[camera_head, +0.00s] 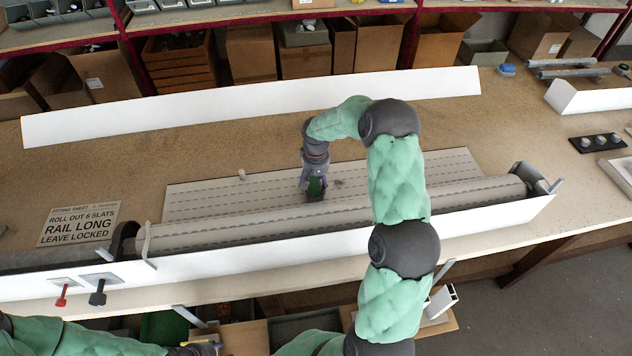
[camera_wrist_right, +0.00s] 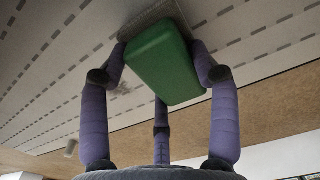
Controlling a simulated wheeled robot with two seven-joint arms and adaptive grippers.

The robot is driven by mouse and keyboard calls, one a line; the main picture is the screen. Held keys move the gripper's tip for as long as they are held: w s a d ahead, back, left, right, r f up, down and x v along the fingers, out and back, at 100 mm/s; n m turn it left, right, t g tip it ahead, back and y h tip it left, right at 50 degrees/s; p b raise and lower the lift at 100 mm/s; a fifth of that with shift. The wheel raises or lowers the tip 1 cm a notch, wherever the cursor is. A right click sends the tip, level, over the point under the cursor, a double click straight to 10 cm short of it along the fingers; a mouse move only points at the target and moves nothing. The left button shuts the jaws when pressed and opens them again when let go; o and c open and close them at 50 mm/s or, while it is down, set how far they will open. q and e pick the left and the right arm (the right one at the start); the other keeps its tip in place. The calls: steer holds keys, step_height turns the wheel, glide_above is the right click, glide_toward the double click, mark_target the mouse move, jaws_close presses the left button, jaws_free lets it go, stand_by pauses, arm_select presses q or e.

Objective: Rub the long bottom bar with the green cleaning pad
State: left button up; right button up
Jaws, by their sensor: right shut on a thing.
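The green cleaning pad (camera_head: 316,187) is held between the fingers of my right gripper (camera_head: 311,182), over the unrolled grey slats (camera_head: 230,200). In the right wrist view the pad (camera_wrist_right: 165,62) sits between the purple fingers, with a grey plate (camera_wrist_right: 150,18) beside its far end. I cannot tell whether the pad touches the slats. The long bottom bar (camera_head: 210,185) appears as the far edge strip of the slatted sheet. A dark smudge (camera_head: 338,183) lies just right of the pad; it also shows in the wrist view (camera_wrist_right: 122,88). My left gripper (camera_head: 203,345) is barely visible at the bottom edge.
A long white rail (camera_head: 480,218) runs along the front and a white strip (camera_head: 250,103) along the back. The roll of slats (camera_head: 460,192) lies behind the front rail. A sign (camera_head: 80,223) lies at left. Trays and parts fill the right end.

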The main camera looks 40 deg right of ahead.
steer(key=shift+s+a, duration=0.25)
steer(key=shift+s, duration=0.05)
step_height(320, 180, up, 3)
steer(key=shift+f+p, duration=0.1)
steer(key=shift+p, duration=0.5)
steer(key=shift+w+d+r+p, duration=0.1)
steer(key=shift+r+p, duration=0.3)
steer(key=shift+r, duration=0.15)
steer(key=shift+r+p, duration=0.45)
steer(key=shift+r, duration=0.45)
steer(key=shift+r+p, duration=0.7)
steer(key=shift+r, duration=0.55)
